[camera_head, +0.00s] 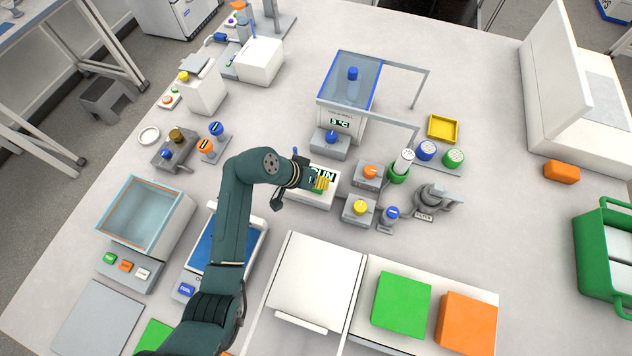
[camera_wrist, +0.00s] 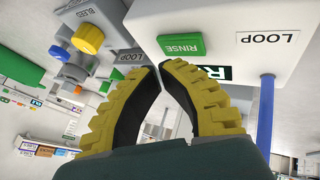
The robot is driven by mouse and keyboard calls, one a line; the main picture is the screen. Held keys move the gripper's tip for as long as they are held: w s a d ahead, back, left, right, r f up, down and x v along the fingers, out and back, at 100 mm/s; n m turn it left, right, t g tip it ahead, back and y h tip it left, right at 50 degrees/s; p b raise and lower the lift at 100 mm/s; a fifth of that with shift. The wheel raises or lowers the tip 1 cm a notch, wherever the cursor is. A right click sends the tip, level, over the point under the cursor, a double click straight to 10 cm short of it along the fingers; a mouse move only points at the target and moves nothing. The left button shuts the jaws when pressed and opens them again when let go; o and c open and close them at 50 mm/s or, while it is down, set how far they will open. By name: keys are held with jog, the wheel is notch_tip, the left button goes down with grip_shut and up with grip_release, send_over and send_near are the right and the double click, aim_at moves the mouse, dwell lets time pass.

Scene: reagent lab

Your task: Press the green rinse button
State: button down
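The green button labelled RINSE (camera_wrist: 181,45) is on the face of a white box in the wrist view. The box (camera_wrist: 228,28) also carries a LOOP label and a dark green-and-white display. My gripper (camera_wrist: 160,70) has ridged yellow fingers with dark inner faces. Their tips come together just below the button in the picture, with nothing held between them. I cannot tell whether they touch the button. In the head view my gripper (camera_head: 322,184) is over the white box (camera_head: 303,197) with the RUN display, hiding part of it.
A yellow knob (camera_head: 360,208) and an orange knob (camera_head: 370,172) stand on grey blocks just right of the box. A blue rod (camera_wrist: 265,115) sticks out from the box in the wrist view.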

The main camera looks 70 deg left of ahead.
jog(key=shift+f, duration=0.45)
jog(key=shift+f, duration=0.4)
dwell(0.6)
jog(key=shift+r+p, duration=0.6)
jog(key=shift+r, duration=0.25)
notch_tip(320, 180, up, 5)
jog(key=p, duration=0.5)
